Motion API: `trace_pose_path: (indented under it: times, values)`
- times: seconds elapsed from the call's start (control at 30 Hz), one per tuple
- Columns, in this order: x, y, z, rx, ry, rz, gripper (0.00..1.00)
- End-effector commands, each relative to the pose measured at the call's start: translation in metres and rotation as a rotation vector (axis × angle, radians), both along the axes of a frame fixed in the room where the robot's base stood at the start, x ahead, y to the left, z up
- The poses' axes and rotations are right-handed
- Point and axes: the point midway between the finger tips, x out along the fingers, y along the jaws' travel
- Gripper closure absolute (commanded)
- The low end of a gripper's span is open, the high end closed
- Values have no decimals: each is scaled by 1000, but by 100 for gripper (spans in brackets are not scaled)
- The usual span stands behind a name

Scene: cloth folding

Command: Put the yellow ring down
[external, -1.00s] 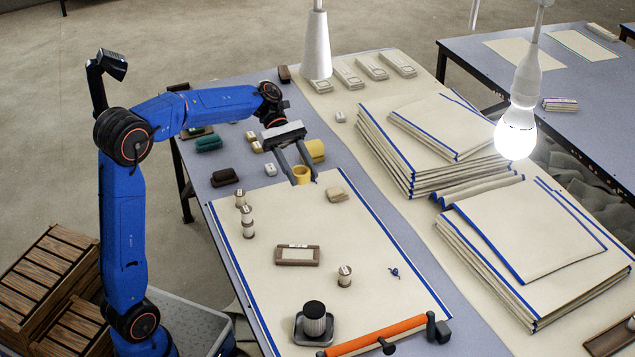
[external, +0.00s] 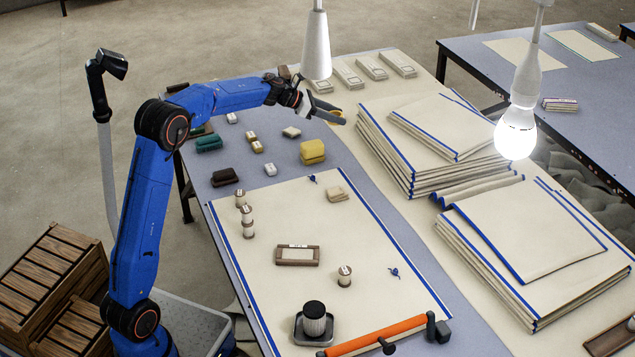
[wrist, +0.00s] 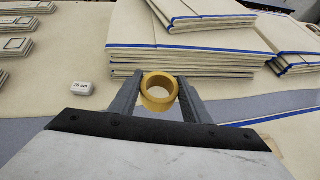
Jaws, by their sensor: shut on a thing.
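The yellow ring (wrist: 159,104) is held between the two grey fingers of my gripper (wrist: 160,92) in the wrist view. The ring is in the air, apart from any surface that I can make out. The cream cloth with blue edges (external: 330,220) lies flat on the near table, below and in front of my gripper.
Stacks of folded cloth (external: 430,150) stand right of my gripper. A white lamp (external: 316,50) hangs close behind it, and a lit bulb (external: 515,130) hangs at right. A yellow block (external: 312,152) sits behind the cloth. Spools (external: 246,225) and a wooden frame (external: 297,255) rest on the cloth.

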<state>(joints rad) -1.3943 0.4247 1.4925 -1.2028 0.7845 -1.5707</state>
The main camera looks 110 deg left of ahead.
Motion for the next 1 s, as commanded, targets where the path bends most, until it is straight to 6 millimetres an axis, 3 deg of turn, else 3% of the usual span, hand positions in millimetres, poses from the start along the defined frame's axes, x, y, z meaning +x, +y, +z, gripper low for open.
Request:
trace_pose_path:
  times: [0.1, 0.3, 0.43, 0.7, 1.0]
  values:
    - [-20, 35, -5, 0, 0, 111, 82]
    - [-42, 67, -8, 0, 0, 222, 82]
    - [-46, 73, -18, -1, 1, 243, 82]
    - [-46, 73, -61, -3, 1, 244, 82]
    - [-46, 72, -89, -3, 1, 243, 82]
